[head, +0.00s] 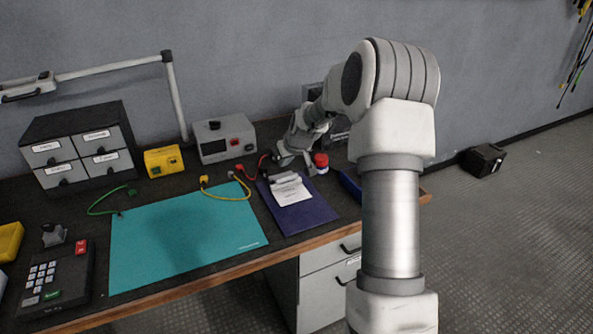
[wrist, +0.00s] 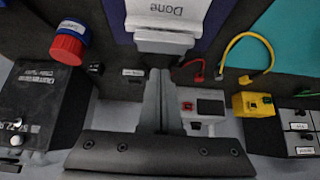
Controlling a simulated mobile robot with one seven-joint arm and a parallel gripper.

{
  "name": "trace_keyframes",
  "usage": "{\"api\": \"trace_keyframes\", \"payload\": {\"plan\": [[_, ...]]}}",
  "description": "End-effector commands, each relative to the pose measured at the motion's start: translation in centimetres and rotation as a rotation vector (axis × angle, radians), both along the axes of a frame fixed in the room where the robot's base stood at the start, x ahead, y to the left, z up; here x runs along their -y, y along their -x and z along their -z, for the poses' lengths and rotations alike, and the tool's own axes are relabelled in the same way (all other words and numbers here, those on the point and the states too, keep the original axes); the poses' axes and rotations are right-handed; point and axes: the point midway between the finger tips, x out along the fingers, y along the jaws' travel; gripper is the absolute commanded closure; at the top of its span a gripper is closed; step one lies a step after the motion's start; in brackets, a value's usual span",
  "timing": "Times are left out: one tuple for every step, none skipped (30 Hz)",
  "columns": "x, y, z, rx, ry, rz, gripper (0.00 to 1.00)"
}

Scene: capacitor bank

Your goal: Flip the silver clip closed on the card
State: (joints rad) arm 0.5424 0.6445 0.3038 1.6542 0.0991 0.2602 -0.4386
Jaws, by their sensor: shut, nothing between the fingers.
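A purple clipboard (head: 312,215) lies on the bench with a white card (head: 293,194) on it. The silver clip (head: 286,178) is at the board's far end, by the card's edge. In the wrist view the clip (wrist: 163,40) is a pale plate beside the card (wrist: 165,10), which reads "Done" upside down. I cannot tell whether the clip is fully down on the card. My gripper (wrist: 160,72) is shut and empty, its fingertips right at the clip's near edge; contact is unclear. In the head view my gripper is small and partly hidden by my arm.
A grey meter (head: 224,138), a yellow box (head: 163,161) and drawers (head: 80,150) stand along the back. Red and yellow leads lie near the clipboard. The teal mat (head: 180,240) is clear.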

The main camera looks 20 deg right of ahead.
Motion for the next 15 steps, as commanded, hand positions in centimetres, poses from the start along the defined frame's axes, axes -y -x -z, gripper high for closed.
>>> {"api": "trace_keyframes", "payload": {"plan": [[-0.2,-0.2,-1.7,0.002,0.002,-0.001,1.0],[-0.3,-0.3,-2.3,0.003,0.002,-0.001,1.0],[-0.4,0.0,-2.4,0.0,0.001,0.0,1.0],[-0.3,0.7,-1.8,-0.003,-0.001,0.002,1.0],[-0.3,1.3,-1.7,-0.002,-0.001,0.003,1.0],[-0.2,2.0,-1.7,-0.002,-0.001,0.003,1.0],[-0.3,2.4,-1.6,-0.002,0.0,0.002,1.0],[-0.3,2.9,-1.6,-0.001,-0.001,0.003,1.0],[-0.2,3.7,-1.5,-0.001,-0.002,0.004,1.0],[-0.3,4.2,-1.4,-0.001,-0.002,0.004,1.0],[-0.3,4.7,-1.4,-0.001,-0.001,0.003,1.0],[-0.3,5.4,-1.3,-0.002,-0.001,0.003,1.0],[-0.2,5.9,-1.2,-0.001,-0.001,0.003,1.0],[-0.2,6.4,-1.2,0.0,-0.001,0.004,1.0],[-0.3,7.0,-1.1,-0.002,-0.002,0.004,1.0]]}}
